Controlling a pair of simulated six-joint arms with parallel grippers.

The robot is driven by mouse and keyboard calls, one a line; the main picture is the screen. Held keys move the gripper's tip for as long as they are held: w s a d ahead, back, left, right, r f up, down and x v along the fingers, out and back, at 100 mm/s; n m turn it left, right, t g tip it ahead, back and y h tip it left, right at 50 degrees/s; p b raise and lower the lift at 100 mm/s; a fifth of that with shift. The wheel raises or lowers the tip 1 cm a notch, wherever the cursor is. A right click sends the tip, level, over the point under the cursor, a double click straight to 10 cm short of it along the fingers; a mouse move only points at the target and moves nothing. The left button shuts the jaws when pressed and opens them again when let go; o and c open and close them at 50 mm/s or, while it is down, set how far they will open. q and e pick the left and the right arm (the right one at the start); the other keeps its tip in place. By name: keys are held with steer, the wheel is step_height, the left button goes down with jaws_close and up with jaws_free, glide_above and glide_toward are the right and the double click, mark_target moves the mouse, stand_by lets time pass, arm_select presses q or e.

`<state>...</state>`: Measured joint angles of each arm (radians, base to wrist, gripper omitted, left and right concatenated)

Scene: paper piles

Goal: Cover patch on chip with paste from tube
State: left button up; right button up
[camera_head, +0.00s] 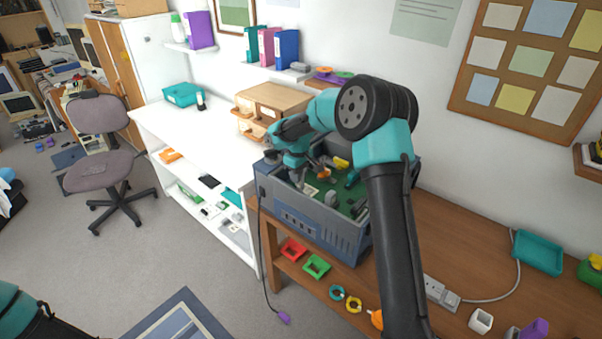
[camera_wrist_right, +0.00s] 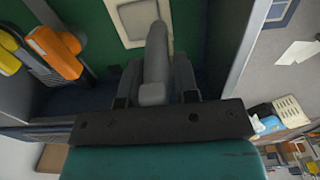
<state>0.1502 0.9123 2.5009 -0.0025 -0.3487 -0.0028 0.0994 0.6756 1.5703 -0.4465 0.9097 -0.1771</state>
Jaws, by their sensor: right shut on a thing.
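The open blue-grey computer case (camera_head: 300,219) on the brown bench holds a green board (camera_wrist_right: 95,25). A pale square chip (camera_wrist_right: 130,22) on the board shows at the top of the right wrist view. My right gripper (camera_head: 297,176) reaches into the case from above. In the wrist view it is shut on a grey tube (camera_wrist_right: 156,62), whose narrow end lies over the chip in the picture. I cannot tell whether the tip touches it. The patch and any paste on it cannot be made out. Only part of my left arm shows at the lower left; its gripper is out of view.
An orange part (camera_wrist_right: 54,52) and a yellow part (camera_wrist_right: 8,52) are beside the board. The case walls rise around my right gripper. A wooden drawer unit (camera_head: 272,101) stands behind the case. Red (camera_head: 293,249) and green (camera_head: 316,266) frames lie on the lower shelf.

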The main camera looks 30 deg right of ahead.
steer(key=shift+a, duration=0.15)
steer(key=shift+w+d+f, duration=0.1)
steer(key=shift+w+d, duration=0.1)
steer(key=shift+d, duration=0.35)
steer(key=shift+w+d, duration=0.15)
steer(key=shift+d, duration=0.4)
steer(key=shift+s+a, duration=0.25)
steer(key=shift+a, duration=0.35)
steer(key=shift+s+a, duration=0.2)
steer(key=shift+a, duration=0.35)
steer(key=shift+w+d, duration=0.1)
steer(key=shift+d, duration=0.05)
steer(key=shift+w+d, duration=0.2)
steer(key=shift+d, duration=0.3)
steer(key=shift+w+d, duration=0.15)
steer(key=shift+d, duration=0.35)
